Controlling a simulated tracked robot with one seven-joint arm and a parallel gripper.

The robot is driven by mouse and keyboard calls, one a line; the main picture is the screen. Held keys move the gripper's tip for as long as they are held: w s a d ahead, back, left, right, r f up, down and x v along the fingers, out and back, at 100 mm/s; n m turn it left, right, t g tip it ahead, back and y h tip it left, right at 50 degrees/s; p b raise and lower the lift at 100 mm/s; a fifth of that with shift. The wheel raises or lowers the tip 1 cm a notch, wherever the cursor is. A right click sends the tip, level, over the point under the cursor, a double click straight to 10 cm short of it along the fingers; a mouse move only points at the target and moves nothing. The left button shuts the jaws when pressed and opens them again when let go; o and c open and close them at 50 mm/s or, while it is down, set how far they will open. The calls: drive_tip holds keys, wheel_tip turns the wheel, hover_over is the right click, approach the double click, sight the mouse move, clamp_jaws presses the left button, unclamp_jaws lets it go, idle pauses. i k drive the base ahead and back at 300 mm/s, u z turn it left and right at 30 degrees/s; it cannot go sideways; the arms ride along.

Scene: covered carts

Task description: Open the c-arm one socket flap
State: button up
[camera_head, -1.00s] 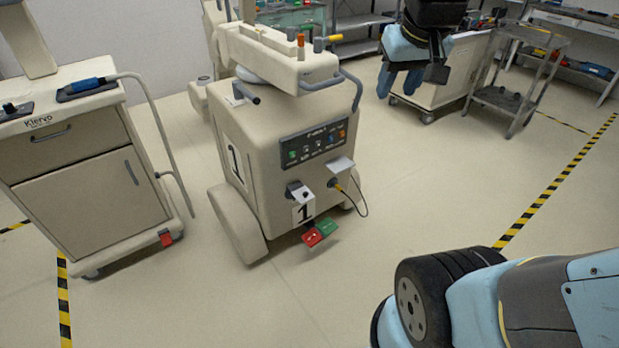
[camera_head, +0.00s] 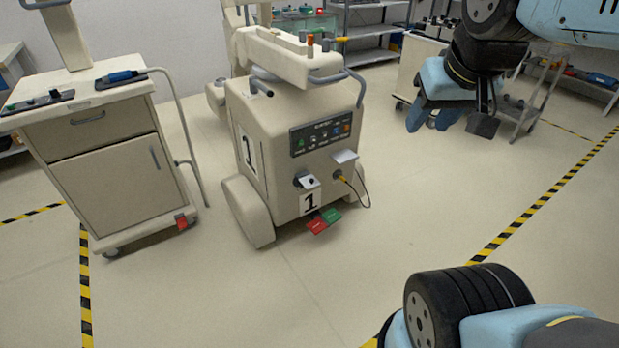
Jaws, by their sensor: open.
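C-arm one is the beige wheeled unit (camera_head: 270,150) with a "1" on its front and side, standing left of centre. Low on its front is a dark socket with a small pale flap (camera_head: 309,182) beside it, above the "1" label; how far this flap is open is too small to tell. To its right, a second pale flap (camera_head: 345,156) stands out above a socket with a yellow-black cable plugged in.
A beige cart (camera_head: 105,165) with a drawer and a cable stands at the left. Red and green pedals (camera_head: 324,220) lie at the C-arm's foot. Shelves and a grey trolley (camera_head: 525,105) stand behind at the right. Floor in front of the C-arm is clear.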

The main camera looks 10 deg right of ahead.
sight(308, 182)
drive_tip(key=u, duration=1.45)
drive_tip(key=i, duration=1.1)
drive_tip(key=u, duration=1.4)
drive_tip(key=i, duration=0.1)
drive_tip(key=z, duration=3)
drive_tip(key=k, duration=0.4)
drive_tip(key=z, duration=0.25)
